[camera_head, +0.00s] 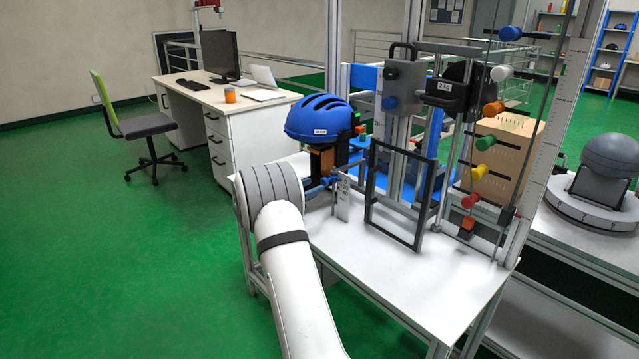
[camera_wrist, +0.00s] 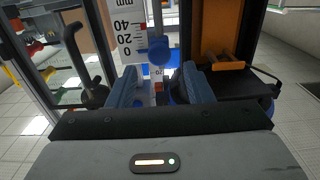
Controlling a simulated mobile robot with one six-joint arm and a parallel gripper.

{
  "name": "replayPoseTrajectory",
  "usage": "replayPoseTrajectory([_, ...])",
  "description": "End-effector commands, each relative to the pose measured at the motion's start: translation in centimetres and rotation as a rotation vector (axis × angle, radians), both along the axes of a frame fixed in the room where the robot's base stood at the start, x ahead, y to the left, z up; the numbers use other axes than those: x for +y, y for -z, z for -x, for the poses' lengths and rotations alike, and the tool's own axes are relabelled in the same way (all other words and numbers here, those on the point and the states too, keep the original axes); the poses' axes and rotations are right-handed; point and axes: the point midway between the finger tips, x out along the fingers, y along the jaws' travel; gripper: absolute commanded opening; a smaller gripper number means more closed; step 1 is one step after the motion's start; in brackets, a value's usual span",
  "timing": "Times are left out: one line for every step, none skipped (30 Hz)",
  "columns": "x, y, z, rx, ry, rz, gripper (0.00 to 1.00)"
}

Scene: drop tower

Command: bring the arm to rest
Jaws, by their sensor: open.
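My gripper (camera_wrist: 161,88) is open in the wrist view, its two blue-grey fingers apart with nothing held between them. A blue round knob (camera_wrist: 158,50) shows just beyond the fingertips, in front of a white millimetre scale (camera_wrist: 128,32). I cannot tell whether a finger touches the knob. In the head view my white arm reaches from the bottom up to the left end of the drop tower's table (camera_head: 430,275). The gripper there is mostly hidden behind my grey wrist joint.
A blue helmet (camera_head: 319,119) sits on a stand close behind my wrist. A black frame (camera_head: 400,195) stands upright on the table, with the tower's rails and coloured knobs to its right. The table's front right is clear. A desk (camera_head: 215,95) and chair (camera_head: 135,120) are at back left.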

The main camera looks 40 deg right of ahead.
Motion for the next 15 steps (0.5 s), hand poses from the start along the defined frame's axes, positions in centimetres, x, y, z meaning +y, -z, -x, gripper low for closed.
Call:
replayPoseTrajectory([0.7,-0.1,0.0,0.001,-0.001,0.000,0.46])
replayPoseTrajectory([1.0,-0.1,0.0,0.000,-0.001,0.001,0.46])
replayPoseTrajectory([1.3,-0.1,0.1,0.000,-0.002,0.001,0.46])
replayPoseTrajectory([1.5,-0.1,0.1,0.000,-0.002,0.001,0.46])
replayPoseTrajectory([1.7,-0.1,0.1,0.000,-0.001,0.001,0.46])
replayPoseTrajectory([1.8,-0.1,0.1,0.000,-0.001,0.001,0.46])
replayPoseTrajectory([1.8,-0.1,0.2,0.000,0.000,0.001,0.46])
replayPoseTrajectory([1.8,0.0,0.2,0.000,0.000,0.001,0.46])
replayPoseTrajectory([1.8,0.0,0.2,0.000,0.000,0.001,0.46])
replayPoseTrajectory([1.8,0.0,0.2,0.000,0.000,0.001,0.46])
replayPoseTrajectory([1.8,0.0,0.2,0.000,0.000,0.001,0.46])
replayPoseTrajectory([1.8,0.0,0.2,0.000,0.000,0.001,0.46])
replayPoseTrajectory([1.8,0.0,0.2,0.000,0.000,0.001,0.46])
replayPoseTrajectory([1.8,0.0,0.2,0.000,0.000,0.001,0.46])
replayPoseTrajectory([1.8,0.0,0.2,0.000,0.000,0.001,0.46])
